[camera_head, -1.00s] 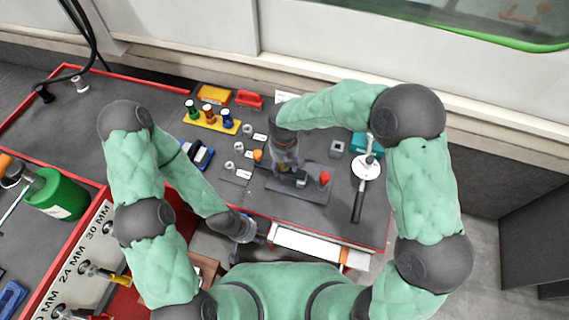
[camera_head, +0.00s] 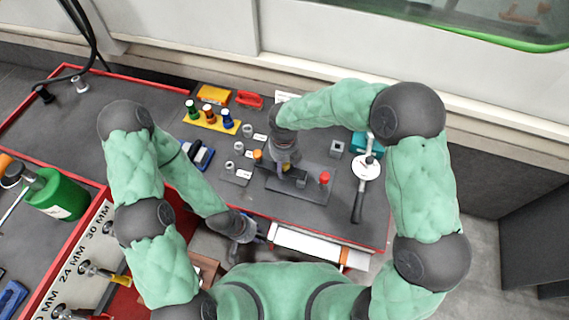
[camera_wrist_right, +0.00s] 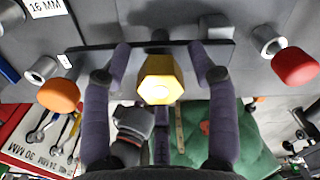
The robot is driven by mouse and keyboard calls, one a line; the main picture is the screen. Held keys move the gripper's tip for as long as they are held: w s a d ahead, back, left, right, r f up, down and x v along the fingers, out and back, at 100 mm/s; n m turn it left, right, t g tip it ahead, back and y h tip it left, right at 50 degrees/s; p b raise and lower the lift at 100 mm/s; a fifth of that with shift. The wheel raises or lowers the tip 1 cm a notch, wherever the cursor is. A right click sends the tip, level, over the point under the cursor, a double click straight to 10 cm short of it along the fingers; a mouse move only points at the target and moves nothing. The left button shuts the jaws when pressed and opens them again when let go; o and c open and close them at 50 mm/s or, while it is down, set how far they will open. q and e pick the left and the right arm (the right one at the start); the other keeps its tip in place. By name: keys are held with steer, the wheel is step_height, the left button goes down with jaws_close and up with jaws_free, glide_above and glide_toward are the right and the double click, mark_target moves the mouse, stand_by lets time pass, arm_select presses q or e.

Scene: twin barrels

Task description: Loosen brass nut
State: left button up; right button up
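The brass nut (camera_wrist_right: 158,78) is a yellow hexagonal piece in the middle of the right wrist view. My right gripper (camera_wrist_right: 160,52) is open, with one finger on each side of the nut and a visible gap to it on both sides. In the head view my right gripper (camera_head: 286,170) is over the dark fixture plate (camera_head: 312,191) and hides most of the nut. My left gripper (camera_head: 262,238) is low at the bench's front edge, away from the nut; its fingers are too small and dark to tell their opening.
An orange-topped post (camera_wrist_right: 59,95) and a red-topped post (camera_wrist_right: 294,67) stand either side of the plate. A round white gauge with a dark handle (camera_head: 358,205) lies to the right. Several coloured sockets stand on a yellow rack (camera_head: 212,122). A white roll (camera_head: 305,245) hangs at the front edge.

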step_height(320, 180, up, 7)
steer(key=p, duration=0.7)
stand_by(0.6)
